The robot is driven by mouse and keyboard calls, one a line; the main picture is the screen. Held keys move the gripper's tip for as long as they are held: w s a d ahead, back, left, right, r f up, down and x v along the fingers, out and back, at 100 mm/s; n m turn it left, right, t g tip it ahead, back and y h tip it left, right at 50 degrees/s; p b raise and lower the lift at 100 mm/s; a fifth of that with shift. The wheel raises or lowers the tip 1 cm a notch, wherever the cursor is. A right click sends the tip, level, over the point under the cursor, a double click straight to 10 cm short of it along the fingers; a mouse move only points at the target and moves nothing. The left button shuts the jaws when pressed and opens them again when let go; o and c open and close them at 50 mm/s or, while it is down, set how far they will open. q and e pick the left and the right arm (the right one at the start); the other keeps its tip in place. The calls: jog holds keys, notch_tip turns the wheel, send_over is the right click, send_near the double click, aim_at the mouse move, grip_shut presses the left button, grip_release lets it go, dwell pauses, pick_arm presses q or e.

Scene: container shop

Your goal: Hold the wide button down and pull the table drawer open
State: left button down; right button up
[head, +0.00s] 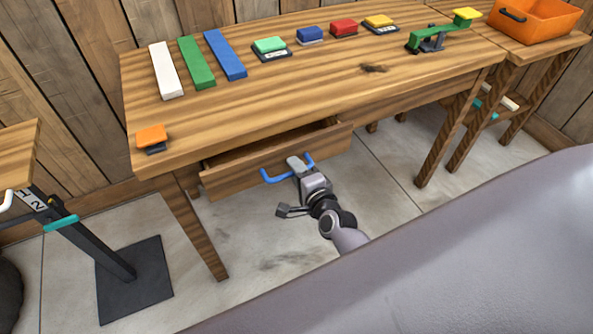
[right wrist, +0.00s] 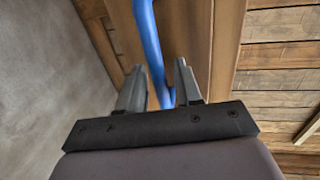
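The table drawer (head: 265,164) stands partly open under the front of the wooden table (head: 253,105). Its blue U-shaped handle (head: 277,176) also shows in the right wrist view (right wrist: 148,32). My right gripper (head: 296,166) is at the handle. In the right wrist view its fingers (right wrist: 158,85) stand apart on both sides of the blue bar, with a gap on the right side. An orange button (head: 152,135) on a dark base sits at the table's left front corner, with nothing touching it. I cannot tell whether it is the wide button. My left gripper is out of view.
White, green and blue bars (head: 196,63) lie on the tabletop. Several coloured blocks on bases stand along its back, with a green lever device (head: 438,38) at the right. An orange crate (head: 545,20) stands on the right table. My own grey body fills the lower right.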

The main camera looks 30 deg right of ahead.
grip_shut()
jog(key=f+p+v, duration=0.2)
jog(key=v, duration=0.9)
jog(key=s+f+p+v, duration=0.1)
jog(key=f+p+v, duration=0.1)
jog(key=v, duration=0.9)
jog(key=shift+f, duration=0.3)
jog(key=shift+a, duration=0.1)
grip_release()
jog(key=v, duration=0.7)
jog(key=shift+s, duration=0.15)
